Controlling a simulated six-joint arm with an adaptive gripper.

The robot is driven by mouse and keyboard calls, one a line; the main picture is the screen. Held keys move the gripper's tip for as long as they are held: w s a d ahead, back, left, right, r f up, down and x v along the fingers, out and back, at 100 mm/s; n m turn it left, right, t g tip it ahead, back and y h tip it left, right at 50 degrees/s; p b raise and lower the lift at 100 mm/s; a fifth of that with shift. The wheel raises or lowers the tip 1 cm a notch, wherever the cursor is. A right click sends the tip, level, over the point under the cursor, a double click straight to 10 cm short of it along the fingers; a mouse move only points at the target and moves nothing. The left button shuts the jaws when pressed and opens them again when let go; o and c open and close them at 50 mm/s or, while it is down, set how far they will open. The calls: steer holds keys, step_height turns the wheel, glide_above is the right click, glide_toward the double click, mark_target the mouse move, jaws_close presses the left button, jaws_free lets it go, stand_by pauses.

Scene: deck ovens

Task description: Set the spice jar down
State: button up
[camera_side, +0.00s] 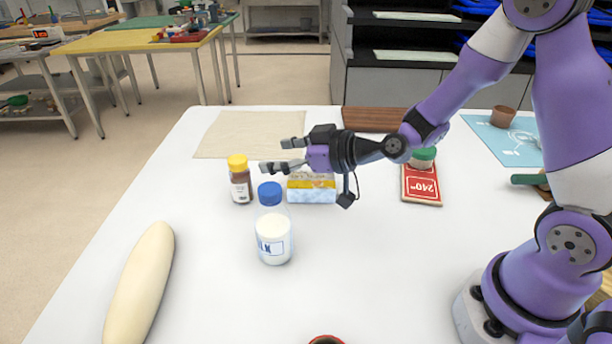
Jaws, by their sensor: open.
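A small brown jar with a yellow lid and a pale label (240,182), which looks like the spice jar, stands upright on the white table. My gripper (278,155) is open and empty, its fingers pointing left. In the picture its fingertips are just right of the yellow lid, with a gap between them and the jar. The exact depth between them is hard to tell. A second jar with a green lid (424,155) stands at the red 240° board, partly hidden by my arm.
A milk bottle (274,240) stands in front of my gripper, and a small box (312,190) lies below it. A pale loaf (140,285) is at front left. A beige cloth (235,135), brown board (375,119) and blue mat (500,140) lie at the back. The front middle is mostly clear.

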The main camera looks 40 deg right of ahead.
mark_target(243, 160)
steer(key=x, duration=0.7)
steer(key=f+x, duration=0.1)
steer(key=x, duration=0.2)
steer(key=shift+w+f, duration=0.1)
jaws_close()
